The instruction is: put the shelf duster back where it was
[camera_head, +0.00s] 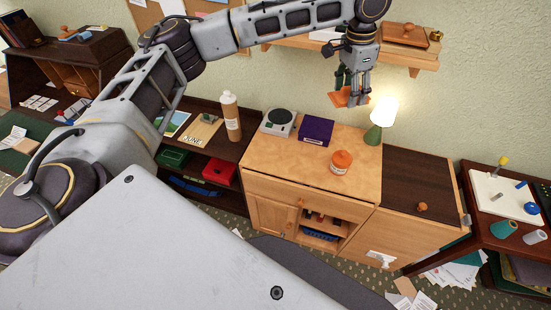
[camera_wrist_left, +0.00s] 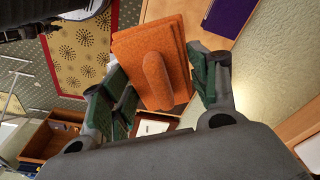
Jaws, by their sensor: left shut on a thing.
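The shelf duster (camera_head: 343,98), an orange block, hangs at my left gripper (camera_head: 352,90) in the head view, in front of the wall and left of the lit lamp. In the left wrist view the shelf duster (camera_wrist_left: 150,50) shows a rounded orange grip on its face. It lies between the green-padded fingers of my left gripper (camera_wrist_left: 163,92), which is shut on it. The duster is held above the light wooden cabinet (camera_head: 270,157), apart from its top. My right gripper is not in view.
A wall shelf (camera_head: 425,55) with a wooden tray (camera_head: 404,35) is behind and above the gripper. On the cabinet are a lamp (camera_head: 381,112), an orange-lidded jar (camera_head: 341,162), a purple box (camera_head: 316,131) and a scale (camera_head: 279,122). The dark top at right (camera_head: 415,175) is mostly clear.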

